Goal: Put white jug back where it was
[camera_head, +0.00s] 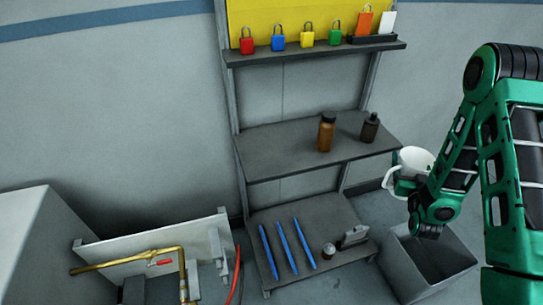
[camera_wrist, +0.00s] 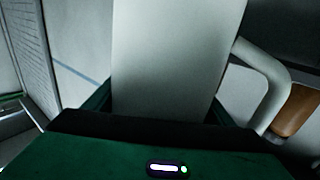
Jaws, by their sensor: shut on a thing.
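The white jug (camera_head: 416,160) is in my gripper at the right of the head view, just off the right end of the middle shelf. It is held in the air, above and behind the grey bin. In the wrist view the white jug (camera_wrist: 175,55) fills the middle, with its handle (camera_wrist: 275,85) to the right. My gripper (camera_head: 407,187) is shut on the jug; its fingertips are mostly hidden by the jug and the arm. The middle shelf (camera_head: 270,145) carries a brown bottle (camera_head: 326,132) and a dark bottle (camera_head: 370,127), with bare room at its left.
The top shelf (camera_head: 300,51) holds several coloured padlocks and tags. The bottom shelf (camera_head: 330,213) holds blue sticks (camera_head: 287,247) and small metal items. An open grey bin (camera_head: 445,262) stands on the floor below my gripper. Brass piping (camera_head: 130,261) is at lower left.

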